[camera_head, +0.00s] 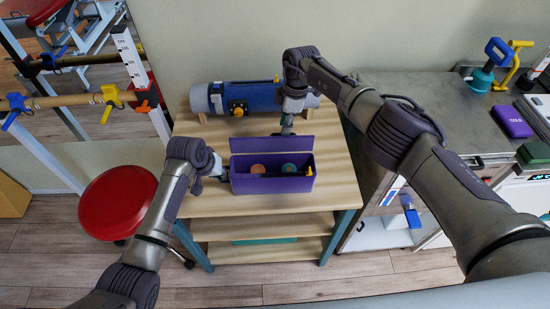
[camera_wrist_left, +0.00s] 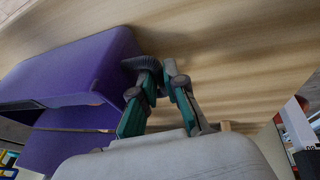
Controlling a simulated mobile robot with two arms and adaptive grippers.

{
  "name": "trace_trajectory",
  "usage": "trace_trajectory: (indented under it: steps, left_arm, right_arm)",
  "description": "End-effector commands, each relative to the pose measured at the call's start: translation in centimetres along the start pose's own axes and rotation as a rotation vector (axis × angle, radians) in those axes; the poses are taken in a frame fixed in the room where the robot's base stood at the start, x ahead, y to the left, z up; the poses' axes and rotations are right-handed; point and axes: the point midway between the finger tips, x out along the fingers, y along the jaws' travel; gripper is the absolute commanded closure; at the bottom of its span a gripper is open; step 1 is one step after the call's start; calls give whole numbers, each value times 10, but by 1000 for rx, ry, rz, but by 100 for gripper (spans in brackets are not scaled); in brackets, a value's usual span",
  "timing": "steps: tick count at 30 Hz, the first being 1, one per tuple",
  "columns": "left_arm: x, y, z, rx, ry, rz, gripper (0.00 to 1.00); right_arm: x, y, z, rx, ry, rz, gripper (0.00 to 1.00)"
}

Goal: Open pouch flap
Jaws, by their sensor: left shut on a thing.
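The purple pouch (camera_head: 272,185) sits on the wooden table top. Its flap (camera_head: 271,145) stands raised along the back edge, and the inside shows an orange round thing (camera_head: 257,169) and a teal one (camera_head: 289,168). My left gripper (camera_head: 224,176) is at the pouch's left end, shut on it. In the left wrist view my left gripper's fingertips (camera_wrist_left: 158,68) are close together beside the purple pouch (camera_wrist_left: 85,65); the exact grip is unclear. My right gripper (camera_head: 287,128) points down behind the raised flap; its fingertips are too small to read.
A blue and grey cylinder (camera_head: 255,97) lies on a stand at the table's back. A red stool (camera_head: 118,202) is left of the table. A metal counter (camera_head: 440,105) with a purple pack (camera_head: 511,121) is on the right. The table's front right (camera_head: 330,190) is clear.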

Motion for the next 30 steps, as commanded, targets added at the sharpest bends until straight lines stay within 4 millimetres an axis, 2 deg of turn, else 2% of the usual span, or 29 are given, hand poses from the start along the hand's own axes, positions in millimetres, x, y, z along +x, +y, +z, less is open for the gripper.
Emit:
trace_trajectory:
  steps: [21, 30]
  left_arm:
    - [1, 0, 1, 1, -4, -1, 100]
    - [1, 0, 2, 1, -4, -1, 100]
  right_arm:
    - [-44, 1, -7, -1, 1, 2, 71]
    - [-54, 0, -9, -1, 0, 1, 71]
